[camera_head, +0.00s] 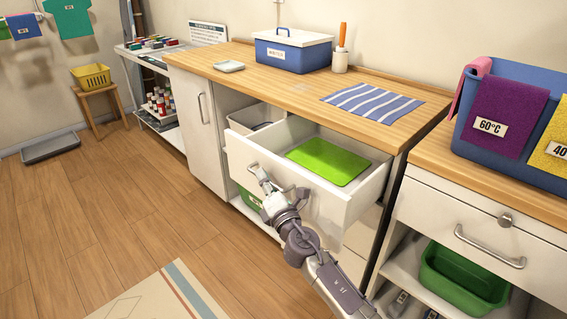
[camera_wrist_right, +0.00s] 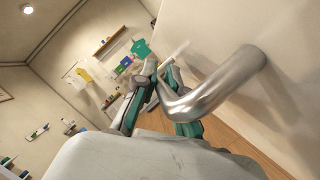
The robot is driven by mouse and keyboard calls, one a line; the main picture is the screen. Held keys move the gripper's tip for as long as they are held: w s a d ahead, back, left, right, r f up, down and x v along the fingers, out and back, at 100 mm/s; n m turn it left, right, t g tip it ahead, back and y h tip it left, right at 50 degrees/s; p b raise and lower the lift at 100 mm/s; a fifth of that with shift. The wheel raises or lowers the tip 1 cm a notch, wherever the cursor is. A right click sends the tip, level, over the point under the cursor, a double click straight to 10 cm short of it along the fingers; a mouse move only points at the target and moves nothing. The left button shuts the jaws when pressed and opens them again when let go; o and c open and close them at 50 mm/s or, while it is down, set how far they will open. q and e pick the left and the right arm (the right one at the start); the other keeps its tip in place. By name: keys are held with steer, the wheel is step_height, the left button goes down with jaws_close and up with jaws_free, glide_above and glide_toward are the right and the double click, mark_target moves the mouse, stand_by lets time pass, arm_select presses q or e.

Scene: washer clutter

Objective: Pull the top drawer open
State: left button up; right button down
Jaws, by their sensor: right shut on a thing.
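The top drawer (camera_head: 240,152) of the white counter unit stands pulled out, and its inside shows a bright green flat mat (camera_head: 328,161). My right gripper (camera_head: 260,176) is at the drawer's front face, shut on the metal bar handle. In the right wrist view the handle (camera_wrist_right: 212,88) is a thick curved silver bar on the white front, and the fingers of my right gripper (camera_wrist_right: 160,88) close around its end. My left gripper is not in view.
The wooden counter above holds a blue box (camera_head: 290,52), a striped cloth (camera_head: 372,102) and a small dish (camera_head: 229,66). A second drawer unit with a handle (camera_head: 490,247) and a green bin (camera_head: 462,278) stands right. The floor on the left is mostly clear.

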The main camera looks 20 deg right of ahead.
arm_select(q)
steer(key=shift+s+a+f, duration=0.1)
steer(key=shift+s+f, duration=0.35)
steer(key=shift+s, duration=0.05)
arm_select(e)
steer(key=shift+s+a, duration=0.35)
steer(key=shift+a, duration=0.5)
steer(key=shift+s+a, duration=0.35)
steer(key=shift+a, duration=0.55)
steer(key=shift+s+a, duration=0.35)
steer(key=shift+a, duration=0.5)
steer(key=c, duration=1.2)
jaws_free()
steer(key=v, duration=1.2)
steer(key=shift+f, duration=0.15)
